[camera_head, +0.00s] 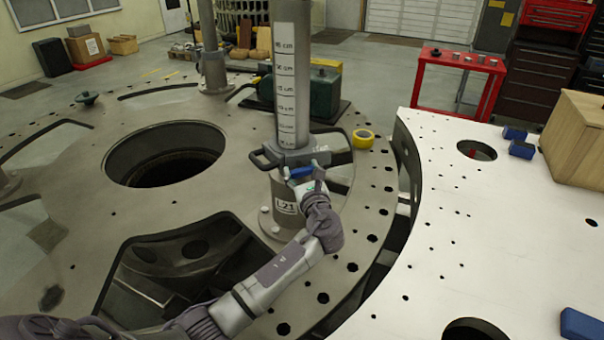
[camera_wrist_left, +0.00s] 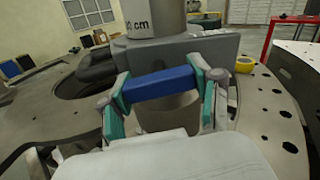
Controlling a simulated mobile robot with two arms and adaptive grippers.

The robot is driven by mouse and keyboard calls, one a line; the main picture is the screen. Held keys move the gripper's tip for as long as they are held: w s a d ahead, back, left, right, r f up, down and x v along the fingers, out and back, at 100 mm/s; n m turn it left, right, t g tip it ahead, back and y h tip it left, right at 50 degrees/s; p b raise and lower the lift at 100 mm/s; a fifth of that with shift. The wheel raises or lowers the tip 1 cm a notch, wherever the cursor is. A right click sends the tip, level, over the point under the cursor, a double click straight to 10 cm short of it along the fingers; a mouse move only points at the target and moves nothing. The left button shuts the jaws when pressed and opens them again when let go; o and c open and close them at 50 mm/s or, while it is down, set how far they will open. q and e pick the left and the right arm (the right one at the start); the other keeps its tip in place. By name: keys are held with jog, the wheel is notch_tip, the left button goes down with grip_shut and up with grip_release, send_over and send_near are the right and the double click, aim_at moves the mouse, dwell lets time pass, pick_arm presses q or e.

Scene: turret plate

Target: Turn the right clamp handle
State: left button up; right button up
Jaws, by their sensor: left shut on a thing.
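A grey clamp (camera_head: 290,156) sits around an upright grey post (camera_head: 288,75) with a centimetre scale, above a label reading L21. A dark loop handle (camera_head: 262,160) sticks out on the clamp's left side. A blue handle (camera_head: 300,172) is on the clamp's near right side; it also shows in the left wrist view (camera_wrist_left: 160,84). My left gripper (camera_head: 306,178) is at this blue handle. In the left wrist view its teal-padded fingers (camera_wrist_left: 160,95) are at the two ends of the blue bar, shut on it. My right gripper is not in view.
The round turret plate (camera_head: 60,200) has a large open hole (camera_head: 165,153) and several cutouts. A yellow tape roll (camera_head: 363,138) lies right of the post. A white plate (camera_head: 450,200) with blue blocks is at the right, with a red table (camera_head: 460,62) behind.

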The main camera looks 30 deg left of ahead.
pick_arm(q)
jog(key=n+b, duration=0.1)
jog(key=n, duration=0.1)
jog(key=n+b, duration=0.1)
jog(key=n, duration=0.1)
jog(key=shift+f+n, duration=0.2)
jog(key=shift+n, duration=0.1)
jog(key=n+b, duration=0.3)
jog(key=shift+w+d+n, duration=0.1)
jog(key=shift+n, duration=0.2)
jog(key=n+b, duration=0.3)
jog(key=n, duration=0.1)
jog(key=shift+r, duration=0.1)
jog(key=shift+r+n+b, duration=0.2)
jog(key=shift+n+b, duration=1.25)
jog(key=shift+n, duration=0.55)
jog(key=shift+r, duration=0.1)
jog(key=o, duration=1.2)
